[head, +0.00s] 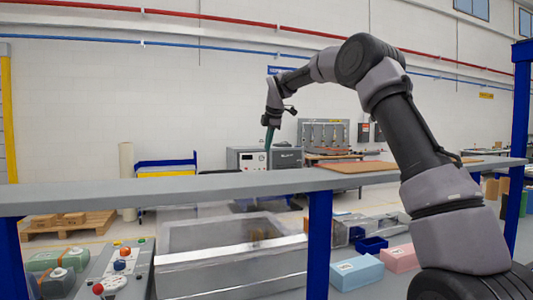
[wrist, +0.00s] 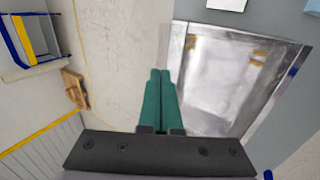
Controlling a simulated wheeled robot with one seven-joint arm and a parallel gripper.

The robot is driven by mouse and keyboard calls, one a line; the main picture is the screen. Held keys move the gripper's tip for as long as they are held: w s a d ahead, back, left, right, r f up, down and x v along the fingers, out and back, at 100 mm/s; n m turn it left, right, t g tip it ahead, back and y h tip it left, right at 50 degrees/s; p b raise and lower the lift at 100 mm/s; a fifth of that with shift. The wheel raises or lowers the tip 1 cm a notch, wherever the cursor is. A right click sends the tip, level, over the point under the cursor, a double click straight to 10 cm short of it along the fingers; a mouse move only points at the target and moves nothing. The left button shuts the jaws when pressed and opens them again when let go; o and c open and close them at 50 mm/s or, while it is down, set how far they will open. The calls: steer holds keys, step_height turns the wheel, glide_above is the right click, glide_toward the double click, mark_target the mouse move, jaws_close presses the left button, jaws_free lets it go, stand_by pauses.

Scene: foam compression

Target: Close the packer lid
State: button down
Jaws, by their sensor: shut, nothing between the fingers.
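The packer (head: 235,260) is a grey metal box with shiny rims, low in the middle of the head view, below a grey shelf. In the wrist view, the packer (wrist: 180,75) shows as a bright metal frame around a shiny surface, right of my fingers. I cannot tell clearly which panel is the lid or how far it is open. My gripper (head: 268,137) points down above the shelf's level in the head view. In the wrist view my gripper (wrist: 160,73) has its teal fingers together and empty, beside the packer's left edge.
The grey shelf (head: 130,195) on blue posts (head: 318,245) crosses the head view in front of the packer. A button panel (head: 118,268) stands left of it. Right of it are a blue block (head: 357,272), a pink block (head: 400,258) and a blue bin (head: 371,245).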

steer(key=x, duration=1.2)
steer(key=shift+f, duration=0.15)
steer(key=shift+f, duration=0.15)
